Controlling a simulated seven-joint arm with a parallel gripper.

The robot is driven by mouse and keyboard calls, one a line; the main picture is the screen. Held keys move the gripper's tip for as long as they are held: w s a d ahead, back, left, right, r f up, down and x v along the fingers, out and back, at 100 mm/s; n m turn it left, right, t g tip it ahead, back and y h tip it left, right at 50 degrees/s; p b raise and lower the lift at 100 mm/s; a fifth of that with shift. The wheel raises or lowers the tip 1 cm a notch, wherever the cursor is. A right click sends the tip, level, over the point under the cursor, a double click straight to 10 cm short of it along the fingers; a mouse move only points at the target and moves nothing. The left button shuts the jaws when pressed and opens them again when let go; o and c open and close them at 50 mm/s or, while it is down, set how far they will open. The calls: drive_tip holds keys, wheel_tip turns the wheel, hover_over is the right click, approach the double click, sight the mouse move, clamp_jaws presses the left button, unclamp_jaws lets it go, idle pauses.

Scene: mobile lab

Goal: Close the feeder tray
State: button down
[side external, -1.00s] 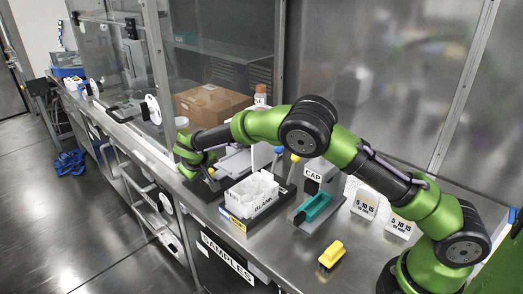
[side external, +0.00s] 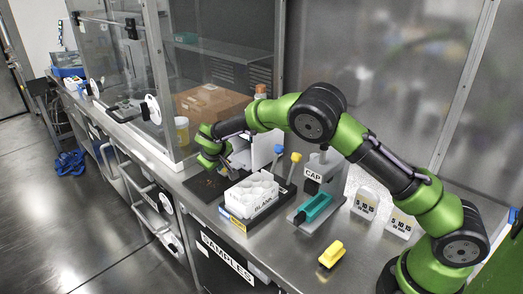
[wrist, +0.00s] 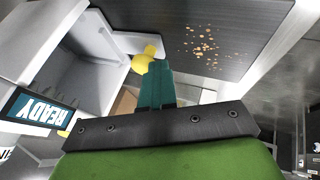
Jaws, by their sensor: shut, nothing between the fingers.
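The feeder is a pale grey-white housing (side external: 264,147), standing behind and to the right of my gripper. It also fills the upper left of the wrist view (wrist: 60,28), with a "READY" label on it. A yellow knob (wrist: 146,56) sits by the pale front of the feeder. My gripper (wrist: 157,66) has its teal fingers together and empty, with the tips right beside the knob; contact is unclear. In the side view my gripper (side external: 228,168) is low at the feeder's left. The feeder tray is mostly hidden there by my gripper.
A dark plate (side external: 204,184) with brown specks lies left of the feeder. A cardboard box (side external: 212,102) is behind.

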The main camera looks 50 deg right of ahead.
drive_tip(key=a, duration=0.1)
drive_tip(key=a+r, duration=0.1)
drive_tip(key=s+a+r, duration=0.1)
drive_tip(key=a, duration=0.1)
drive_tip(key=shift+a, duration=0.1)
drive_tip(key=v, duration=0.8)
drive_tip(key=shift+m+g+y, duration=0.3)
drive_tip(key=shift+g+y, duration=0.6)
drive_tip(key=s, duration=0.7)
drive_tip(key=shift+s+d+f, duration=0.2)
drive_tip(key=shift+d+f, duration=0.05)
drive_tip(key=shift+f, duration=0.05)
drive_tip(key=s+d+r+m+t+y, duration=0.2)
drive_tip(key=s+r, duration=0.4)
drive_tip(key=s, duration=0.6)
drive_tip(key=s+d+r+m+t+y, duration=0.1)
drive_tip(key=s+d+r, duration=0.3)
drive_tip(key=s, duration=0.9)
wheel_tip(320, 180, up, 2)
drive_tip(key=shift+s+d+r+m+t+y, duration=0.1)
drive_tip(key=shift+s+d+m+t+y, duration=0.1)
drive_tip(key=shift+m+t+y, duration=0.5)
drive_tip(key=shift+g, duration=0.3)
